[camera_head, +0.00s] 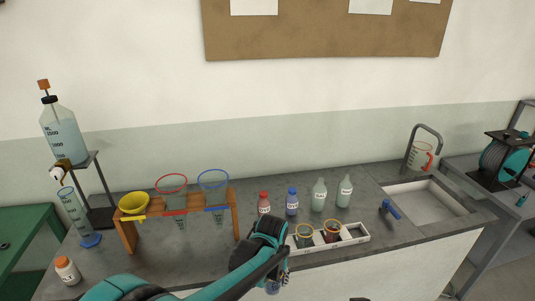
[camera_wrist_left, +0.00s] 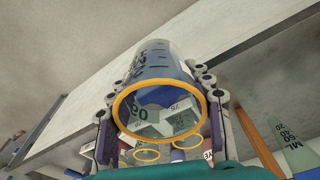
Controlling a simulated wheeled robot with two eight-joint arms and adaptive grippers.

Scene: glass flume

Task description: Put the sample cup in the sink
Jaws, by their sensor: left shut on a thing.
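The sample cup (camera_wrist_left: 160,90) is a clear cylinder with an orange rim and dark markings. In the left wrist view it sits between the two fingers of my left gripper (camera_wrist_left: 160,120), which is shut on it. In the head view my left gripper (camera_head: 276,284) is low in the middle, in front of the bench edge, and my arm mostly hides the cup. The sink (camera_head: 428,203) is a pale rectangular basin at the right of the bench, well to the right of this gripper. My right gripper is not in view.
A white tray (camera_head: 330,243) with two orange-rimmed cups stands just right of my left gripper. Several bottles (camera_head: 319,194) stand behind it. A wooden rack (camera_head: 127,236) holds cones at left.

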